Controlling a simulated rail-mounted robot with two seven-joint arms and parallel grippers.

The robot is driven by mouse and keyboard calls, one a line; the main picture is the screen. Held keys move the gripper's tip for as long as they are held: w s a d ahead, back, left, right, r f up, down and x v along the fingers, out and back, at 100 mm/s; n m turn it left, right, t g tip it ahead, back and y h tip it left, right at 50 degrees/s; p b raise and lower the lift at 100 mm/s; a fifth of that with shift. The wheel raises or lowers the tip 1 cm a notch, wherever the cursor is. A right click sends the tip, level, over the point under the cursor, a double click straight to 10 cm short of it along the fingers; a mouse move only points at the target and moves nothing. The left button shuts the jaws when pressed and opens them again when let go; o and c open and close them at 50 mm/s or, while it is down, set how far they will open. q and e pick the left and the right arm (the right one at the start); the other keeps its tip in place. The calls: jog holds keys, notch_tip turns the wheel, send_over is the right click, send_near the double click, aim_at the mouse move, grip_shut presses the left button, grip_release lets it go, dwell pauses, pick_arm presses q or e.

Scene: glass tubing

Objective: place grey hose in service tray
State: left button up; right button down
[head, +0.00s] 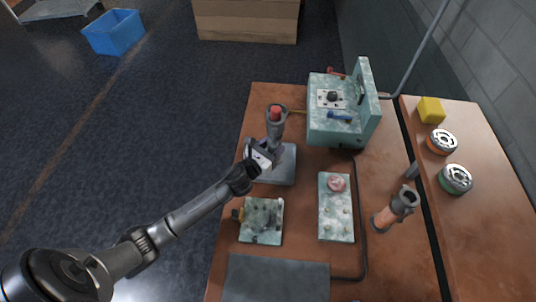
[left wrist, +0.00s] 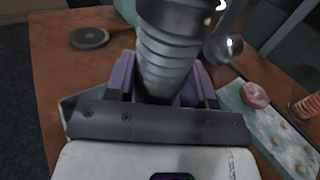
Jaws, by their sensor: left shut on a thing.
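My left gripper (head: 268,150) is shut on a dark grey ribbed hose (left wrist: 165,60). The hose stands roughly upright between the purple finger pads in the left wrist view; its lower end is hidden by the gripper. In the head view the grey upright piece with a red top (head: 276,113) rises just beyond the gripper, over a blue-grey square plate (head: 285,168). I cannot tell whether the hose touches that plate. A dark grey flat panel (head: 277,278) lies at the table's near edge; I cannot tell whether it is the service tray. My right gripper is not in view.
A teal machine (head: 335,122) stands behind. Teal plates with a red knob (head: 336,184) and small fittings (head: 262,220) lie nearer. An orange-and-grey fitting (head: 395,210) stands at right. A side bench holds a yellow block (head: 431,110) and two discs. A blue bin (head: 114,33) is on the floor.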

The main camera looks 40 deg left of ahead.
pick_arm(q)
jog(key=shift+a+f, duration=0.25)
jog(key=shift+a, duration=0.25)
jog(key=shift+a+f, duration=0.25)
jog(key=shift+a, duration=0.25)
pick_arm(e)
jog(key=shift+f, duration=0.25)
pick_arm(q)
jog(key=shift+f+b, duration=0.8)
jog(key=shift+f, duration=1.25)
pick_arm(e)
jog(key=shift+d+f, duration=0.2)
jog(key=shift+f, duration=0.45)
pick_arm(q)
jog(key=shift+f, duration=0.1)
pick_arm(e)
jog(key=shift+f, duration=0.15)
pick_arm(q)
jog(key=o, duration=0.7)
jog(key=shift+f, duration=0.15)
jog(key=o, duration=0.5)
jog(key=shift+c, duration=0.2)
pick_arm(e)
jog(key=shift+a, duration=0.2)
